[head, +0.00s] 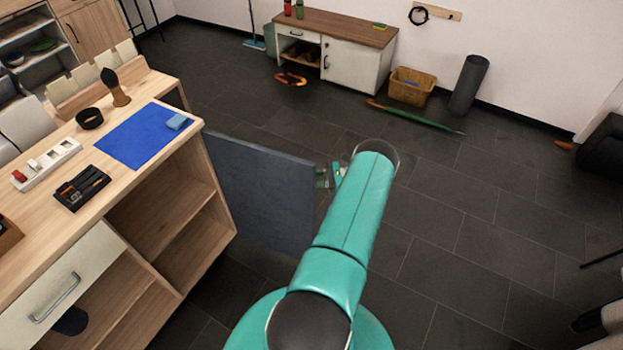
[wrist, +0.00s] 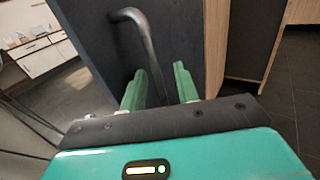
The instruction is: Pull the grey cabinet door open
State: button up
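The grey cabinet door (head: 262,190) stands swung out from the wooden cabinet (head: 205,150), and the shelves inside show. Its curved metal handle (wrist: 147,45) shows in the wrist view. My gripper (head: 330,176) is at the door's free edge, partly hidden by my arm in the head view. In the wrist view, the two green fingers of my gripper (wrist: 160,85) are apart with the handle bar between them. A gap shows between the bar and the right finger; I cannot tell whether the left finger touches it.
On the cabinet top lie a blue mat (head: 138,138), a black tray (head: 82,188) and a white switch block (head: 47,164). A white drawer (head: 75,285) is at lower left. A green umbrella (head: 415,116) and a basket (head: 411,86) are far off.

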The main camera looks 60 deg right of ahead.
jog(key=v, duration=1.3)
jog(key=shift+s+d, duration=0.25)
jog(key=shift+s, duration=0.1)
jog(key=shift+r, duration=0.1)
